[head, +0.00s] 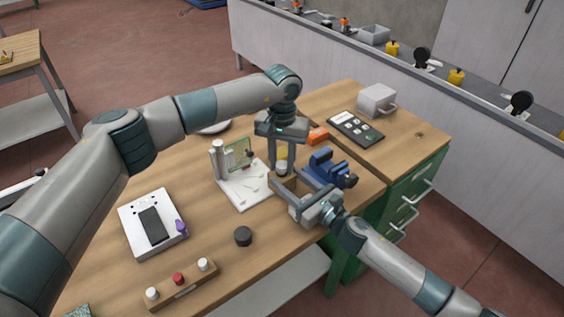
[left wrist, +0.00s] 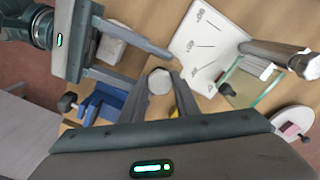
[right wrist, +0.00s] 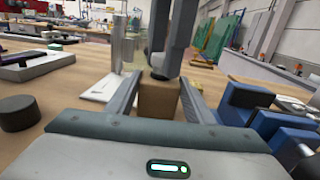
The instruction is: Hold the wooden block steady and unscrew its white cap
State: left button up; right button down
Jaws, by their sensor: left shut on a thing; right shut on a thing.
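The wooden block (head: 284,187) stands on the table near its right side. It also shows in the right wrist view (right wrist: 158,98), upright between the fingers of my right gripper (head: 290,190), which is shut on it from the side. The white cap (head: 281,168) is above the block, between the fingertips of my left gripper (head: 283,164), which points straight down and is shut on it. The cap shows as a pale disc in the left wrist view (left wrist: 160,81). In the right wrist view the left fingers hide the cap; whether it is still threaded cannot be told.
A blue vise (head: 330,168) stands close to the right of the block. A white board with a glass pane (head: 243,185) is on its left. A black puck (head: 243,236), a wooden bar with caps (head: 182,284) and a white device (head: 150,222) lie nearer.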

pick_arm(q)
jog(key=o, duration=1.1)
jog(key=shift+o, duration=0.2)
jog(key=shift+r, duration=0.1)
jog(key=shift+r, duration=2.2)
pick_arm(e)
jog(key=c, duration=0.8)
grip_release()
jog(key=shift+o, duration=0.2)
